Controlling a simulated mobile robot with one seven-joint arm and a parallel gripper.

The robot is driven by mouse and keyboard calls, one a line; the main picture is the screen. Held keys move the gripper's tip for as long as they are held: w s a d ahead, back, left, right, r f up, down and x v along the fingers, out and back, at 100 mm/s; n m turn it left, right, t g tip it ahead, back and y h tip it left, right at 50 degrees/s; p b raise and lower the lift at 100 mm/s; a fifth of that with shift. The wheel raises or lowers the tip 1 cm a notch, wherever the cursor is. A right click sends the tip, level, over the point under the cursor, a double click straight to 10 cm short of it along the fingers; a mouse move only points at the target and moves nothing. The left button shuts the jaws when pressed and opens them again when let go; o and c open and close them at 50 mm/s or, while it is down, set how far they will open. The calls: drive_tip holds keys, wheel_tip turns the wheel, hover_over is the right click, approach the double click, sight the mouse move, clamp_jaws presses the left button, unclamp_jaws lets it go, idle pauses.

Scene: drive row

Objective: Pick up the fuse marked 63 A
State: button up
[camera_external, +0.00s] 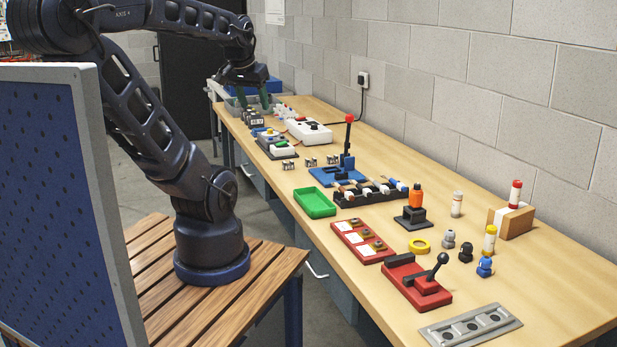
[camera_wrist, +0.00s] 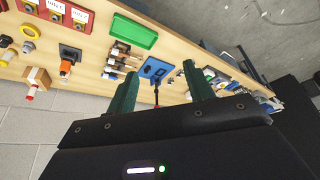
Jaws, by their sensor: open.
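My gripper (camera_external: 254,101) is open, its two green fingers pointing down over the far end of the bench; the fingers also show in the wrist view (camera_wrist: 159,70), with nothing between them. A black rack (camera_external: 345,199) on the bench holds several small cylinders with coloured ends, which look like fuses (camera_external: 367,191). The rack also shows in the wrist view (camera_wrist: 108,70). No 63 A mark is readable, so I cannot tell which piece is that fuse. My gripper is well beyond the rack.
A blue base with a red-knobbed lever (camera_external: 348,120) stands beside the rack. A green tray (camera_external: 314,203) lies in front. White-labelled cylinders with red (camera_external: 516,190) and yellow (camera_external: 490,238) tops stand nearer. A grey block (camera_external: 255,118) is under my gripper. The wall (camera_external: 470,70) borders the bench.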

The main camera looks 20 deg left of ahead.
drive_tip(key=w+d+m, duration=0.4)
drive_tip(key=w+d, duration=0.5)
drive_tip(key=w, duration=0.4)
drive_tip(key=m+g+h, duration=0.2)
drive_tip(key=m+h, duration=0.2)
drive_tip(key=m, duration=0.4)
hover_over(459, 205)
drive_tip(key=a, duration=0.3)
drive_tip(key=f, duration=2.4)
drive_tip(key=shift+s+a, duration=0.1)
drive_tip(key=shift+s, duration=0.15)
drive_tip(key=shift+a+x, duration=0.2)
drive_tip(key=shift+x, duration=4.9)
drive_tip(key=shift+f, duration=0.1)
drive_tip(key=shift+c, duration=0.4)
drive_tip(key=c, duration=1)
